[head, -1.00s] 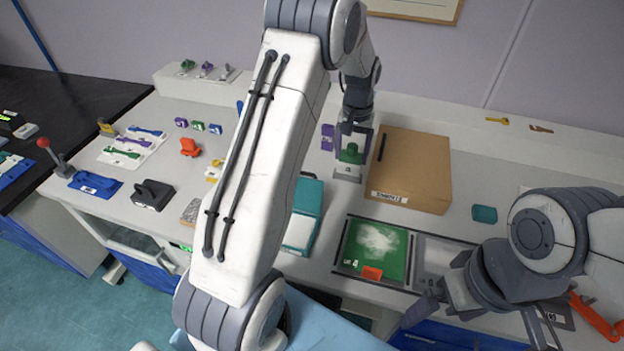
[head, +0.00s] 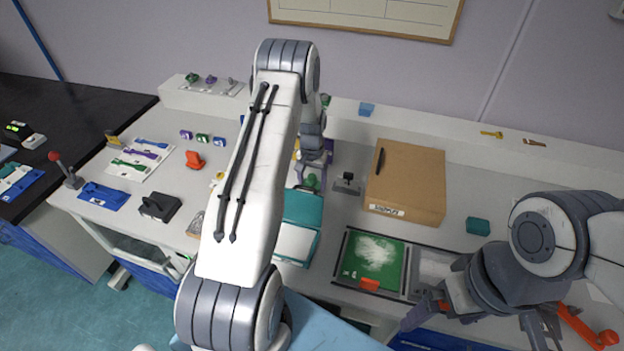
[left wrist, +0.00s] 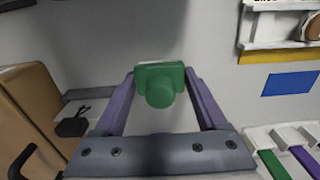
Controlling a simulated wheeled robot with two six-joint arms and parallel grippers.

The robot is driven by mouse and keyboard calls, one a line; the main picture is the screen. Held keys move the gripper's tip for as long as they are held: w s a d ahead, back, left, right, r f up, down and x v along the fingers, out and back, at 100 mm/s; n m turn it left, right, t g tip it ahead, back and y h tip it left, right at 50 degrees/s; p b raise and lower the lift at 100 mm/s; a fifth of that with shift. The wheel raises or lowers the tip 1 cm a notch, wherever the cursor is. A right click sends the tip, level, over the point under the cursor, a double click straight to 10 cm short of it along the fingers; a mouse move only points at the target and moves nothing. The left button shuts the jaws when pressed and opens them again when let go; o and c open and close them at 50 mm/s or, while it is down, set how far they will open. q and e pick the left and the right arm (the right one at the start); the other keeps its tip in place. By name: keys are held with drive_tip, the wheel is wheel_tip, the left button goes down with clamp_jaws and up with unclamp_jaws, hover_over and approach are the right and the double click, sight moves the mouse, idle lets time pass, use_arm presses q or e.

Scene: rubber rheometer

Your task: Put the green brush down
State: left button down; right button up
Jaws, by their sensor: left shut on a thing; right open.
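The green brush (head: 312,182) is held in my left gripper (head: 313,168), in front of the back ledge and left of the cardboard box. In the left wrist view the green brush (left wrist: 160,84) sits between the two purple fingers of my left gripper (left wrist: 160,78), its round knob facing the camera. The brush's underside is hidden, so I cannot tell whether it touches the table. My right gripper (head: 480,318) is open at the front right, near the bench edge.
A grey stand with a dark knob (head: 347,183) is just right of the brush, then the cardboard box (head: 412,178). A teal case (head: 302,208) lies close in front. A green mat with white powder (head: 385,258) is nearer the front. Bare table shows around the stand.

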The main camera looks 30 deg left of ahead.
sight(312, 177)
use_arm(q)
drive_tip(key=shift+f, duration=0.1)
drive_tip(key=shift+f, duration=0.15)
unclamp_jaws()
drive_tip(key=shift+r, duration=0.4)
wheel_tip(312, 177, up, 10)
drive_tip(key=b, duration=0.3)
drive_tip(key=shift+r, duration=0.8)
